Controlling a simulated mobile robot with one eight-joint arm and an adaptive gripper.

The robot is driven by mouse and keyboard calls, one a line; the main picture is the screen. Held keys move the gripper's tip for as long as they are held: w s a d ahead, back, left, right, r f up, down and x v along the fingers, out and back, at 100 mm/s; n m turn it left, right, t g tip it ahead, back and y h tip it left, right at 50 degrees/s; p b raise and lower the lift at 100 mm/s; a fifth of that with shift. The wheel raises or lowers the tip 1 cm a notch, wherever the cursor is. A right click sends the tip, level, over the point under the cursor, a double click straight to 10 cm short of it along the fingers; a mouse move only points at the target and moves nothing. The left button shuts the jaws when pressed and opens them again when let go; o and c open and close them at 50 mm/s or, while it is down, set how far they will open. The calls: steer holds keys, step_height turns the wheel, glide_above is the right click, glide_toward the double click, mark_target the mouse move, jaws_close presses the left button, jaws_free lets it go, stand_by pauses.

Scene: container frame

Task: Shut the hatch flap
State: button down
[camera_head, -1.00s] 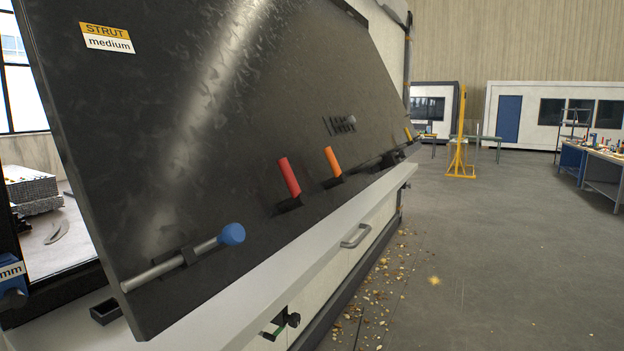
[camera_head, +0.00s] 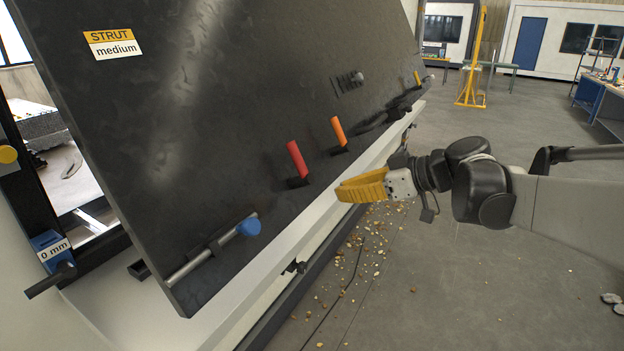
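The hatch flap (camera_head: 190,130) is a large dark panel filling the left and middle of the head view. It hangs tilted, its lower edge standing out from the white container frame (camera_head: 215,330), so it is open. It bears a "STRUT medium" label (camera_head: 111,43), a red grip (camera_head: 298,159), an orange grip (camera_head: 338,131) and a sliding bolt with a blue knob (camera_head: 249,226). My gripper (camera_head: 350,188), with yellow fingers, is in front of the flap's lower edge, right of the red grip and below the orange one. It appears empty; its finger opening is hard to see.
Debris (camera_head: 372,235) litters the floor beside the frame. The floor at right is mostly clear. A yellow stand (camera_head: 474,65) is far back.

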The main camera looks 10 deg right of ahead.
mark_target(302, 200)
steer(key=b+x, duration=0.1)
steer(key=x, duration=0.9)
steer(key=shift+w+a+f, duration=0.1)
steer(key=shift+f, duration=0.05)
